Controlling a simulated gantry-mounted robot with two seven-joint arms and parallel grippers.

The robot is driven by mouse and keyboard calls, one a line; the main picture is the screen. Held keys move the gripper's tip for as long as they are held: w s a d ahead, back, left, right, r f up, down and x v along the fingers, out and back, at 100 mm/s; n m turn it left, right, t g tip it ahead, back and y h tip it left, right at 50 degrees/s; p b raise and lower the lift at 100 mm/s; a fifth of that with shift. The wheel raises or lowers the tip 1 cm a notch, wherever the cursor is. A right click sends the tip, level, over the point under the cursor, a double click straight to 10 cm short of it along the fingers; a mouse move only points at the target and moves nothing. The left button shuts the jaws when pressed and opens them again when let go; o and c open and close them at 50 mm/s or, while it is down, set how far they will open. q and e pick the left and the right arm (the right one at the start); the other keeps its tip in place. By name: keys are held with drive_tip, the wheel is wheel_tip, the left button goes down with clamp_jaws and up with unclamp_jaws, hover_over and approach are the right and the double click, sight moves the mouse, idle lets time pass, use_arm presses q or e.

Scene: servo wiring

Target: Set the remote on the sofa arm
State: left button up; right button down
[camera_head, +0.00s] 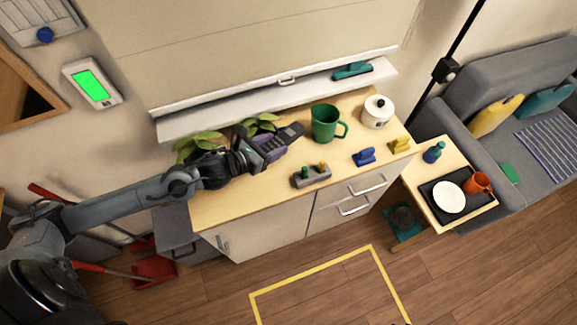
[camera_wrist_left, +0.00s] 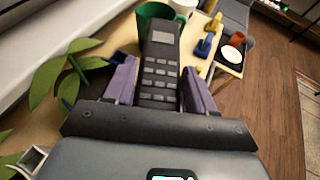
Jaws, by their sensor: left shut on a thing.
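The remote (camera_wrist_left: 159,70), dark grey with a keypad and small screen, is between the two purple fingers of my left gripper (camera_wrist_left: 160,88). In the head view the remote (camera_head: 288,134) points right, over the wooden cabinet top near the green mug. My left gripper (camera_head: 264,148) is shut on it. I cannot tell how high it is above the surface. The grey sofa (camera_head: 520,72) stands at the far right; its near arm (camera_head: 468,140) runs behind the side table and looks bare. My right gripper is not in view.
The cabinet top (camera_head: 245,190) holds a green mug (camera_head: 324,123), white pot (camera_head: 377,111), grey block with pegs (camera_head: 311,176), blue clamp (camera_head: 364,157) and plant (camera_head: 200,145). The side table (camera_head: 433,212) holds a black tray with a plate, an orange mug (camera_head: 479,183) and a bottle (camera_head: 433,153).

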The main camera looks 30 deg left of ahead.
use_arm(q)
drive_tip(key=b, duration=0.1)
hover_over(275, 177)
wheel_tip(275, 177, down, 13)
drive_tip(key=shift+f+b, duration=0.5)
drive_tip(key=shift+f, duration=1.55)
drive_tip(key=shift+f, duration=0.15)
drive_tip(key=o, duration=1.1)
